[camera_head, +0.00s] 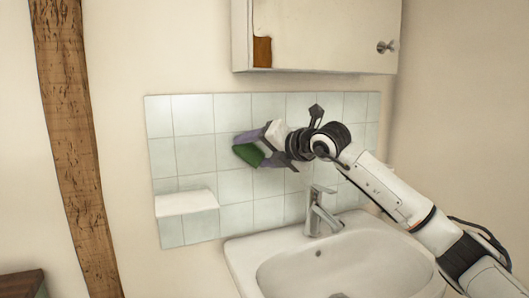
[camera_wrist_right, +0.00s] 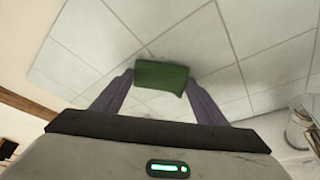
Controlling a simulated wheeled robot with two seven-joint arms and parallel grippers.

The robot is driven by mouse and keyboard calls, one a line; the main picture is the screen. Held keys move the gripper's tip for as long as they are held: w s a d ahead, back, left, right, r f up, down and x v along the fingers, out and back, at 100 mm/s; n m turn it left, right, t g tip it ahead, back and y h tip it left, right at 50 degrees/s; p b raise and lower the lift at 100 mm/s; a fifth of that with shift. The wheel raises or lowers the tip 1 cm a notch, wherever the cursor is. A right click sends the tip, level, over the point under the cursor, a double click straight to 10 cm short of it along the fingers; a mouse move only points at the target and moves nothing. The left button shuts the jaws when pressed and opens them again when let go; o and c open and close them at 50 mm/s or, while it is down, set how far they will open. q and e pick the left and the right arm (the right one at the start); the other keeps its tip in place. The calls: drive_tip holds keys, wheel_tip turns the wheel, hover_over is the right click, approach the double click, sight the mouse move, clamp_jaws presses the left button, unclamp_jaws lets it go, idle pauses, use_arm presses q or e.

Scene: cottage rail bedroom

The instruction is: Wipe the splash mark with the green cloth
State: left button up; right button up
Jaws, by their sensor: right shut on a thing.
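The green cloth (camera_head: 248,154) is in the head view, at the tiled splashback over the basin. In the right wrist view the cloth (camera_wrist_right: 162,76) sits between the two fingertips, flat and close to the tiles. My right gripper (camera_head: 258,150) is shut on it; it also shows in the right wrist view (camera_wrist_right: 160,84). I cannot tell whether the cloth touches the tiles. I see no splash mark on the visible tiles; the cloth and gripper hide part of them. My left gripper is not in view.
A white basin (camera_head: 260,254) with a metal tap (camera_head: 318,212) stands below my right arm. A small white ledge (camera_head: 187,203) juts from the tiles (camera_head: 190,115) at lower left. A wall cabinet (camera_head: 320,40) hangs above. A wooden beam (camera_head: 72,130) runs down the left wall.

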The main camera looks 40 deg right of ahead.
drive_tip(key=shift+w+a, duration=0.15)
drive_tip(key=shift+a, duration=0.25)
drive_tip(key=shift+r, duration=0.35)
drive_tip(key=shift+s+d, duration=0.2)
drive_tip(key=shift+d, duration=0.5)
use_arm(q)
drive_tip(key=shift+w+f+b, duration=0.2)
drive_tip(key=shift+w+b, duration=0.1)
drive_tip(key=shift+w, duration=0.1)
use_arm(e)
drive_tip(key=shift+s+d, duration=0.25)
drive_tip(key=shift+d, duration=1)
drive_tip(key=shift+a, duration=0.1)
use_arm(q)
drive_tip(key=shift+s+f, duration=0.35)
use_arm(e)
drive_tip(key=shift+w+a, duration=0.2)
drive_tip(key=shift+a, duration=0.75)
drive_tip(key=shift+w+a, duration=0.2)
drive_tip(key=shift+a, duration=0.75)
drive_tip(key=shift+f, duration=0.1)
